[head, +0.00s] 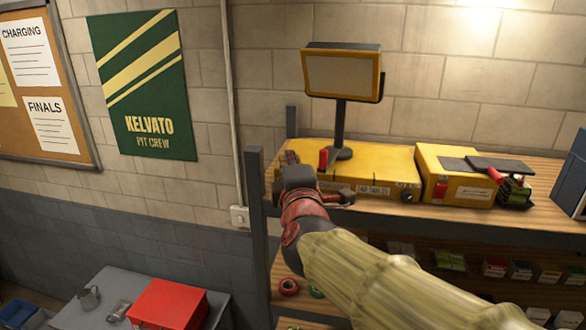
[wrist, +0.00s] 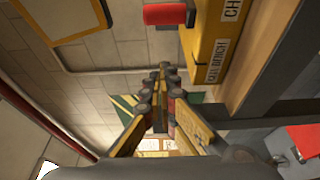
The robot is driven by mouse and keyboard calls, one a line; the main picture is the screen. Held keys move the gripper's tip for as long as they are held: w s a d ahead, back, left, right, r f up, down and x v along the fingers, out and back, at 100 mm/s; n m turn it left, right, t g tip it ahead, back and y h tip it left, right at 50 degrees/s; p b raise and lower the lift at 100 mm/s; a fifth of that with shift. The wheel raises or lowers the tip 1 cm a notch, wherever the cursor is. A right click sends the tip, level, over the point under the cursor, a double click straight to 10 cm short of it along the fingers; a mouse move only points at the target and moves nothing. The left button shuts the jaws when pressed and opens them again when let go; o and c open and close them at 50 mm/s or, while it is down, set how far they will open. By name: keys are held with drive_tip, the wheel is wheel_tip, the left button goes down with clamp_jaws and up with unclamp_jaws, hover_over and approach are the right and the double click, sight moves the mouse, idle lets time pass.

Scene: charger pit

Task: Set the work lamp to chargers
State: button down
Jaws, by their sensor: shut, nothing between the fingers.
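The work lamp (head: 342,74) has a yellow-framed panel on a dark post, standing on a long yellow box (head: 385,168) on the shelf. Its panel also shows at the top left of the wrist view (wrist: 62,18). A red handle (head: 323,159) sits at the lamp's foot; it appears as a red cylinder in the wrist view (wrist: 165,14). The box front carries white labels; the wrist view shows one reading "CELL BENCH" (wrist: 216,62) and one cut off after "CH". My gripper (wrist: 163,72) is shut and empty, apart from the handle. In the head view my gripper (head: 291,160) is left of the handle.
A second yellow box (head: 455,190) with dark items on top stands to the right on the wooden shelf. A dark shelf post (head: 256,200) stands left of my gripper. A red box (head: 168,303) is on the lower grey table.

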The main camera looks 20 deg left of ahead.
sight(321, 157)
drive_tip(key=d, duration=0.1)
drive_tip(key=w+d, duration=0.1)
drive_tip(key=d, duration=0.1)
drive_tip(key=shift+d, duration=0.3)
drive_tip(key=shift+d, duration=0.2)
drive_tip(key=d, duration=0.3)
drive_tip(key=shift+s+d, duration=0.2)
drive_tip(key=shift+s, duration=0.1)
drive_tip(key=shift+w+a, duration=0.15)
drive_tip(key=shift+a, duration=0.1)
drive_tip(key=shift+d, duration=0.15)
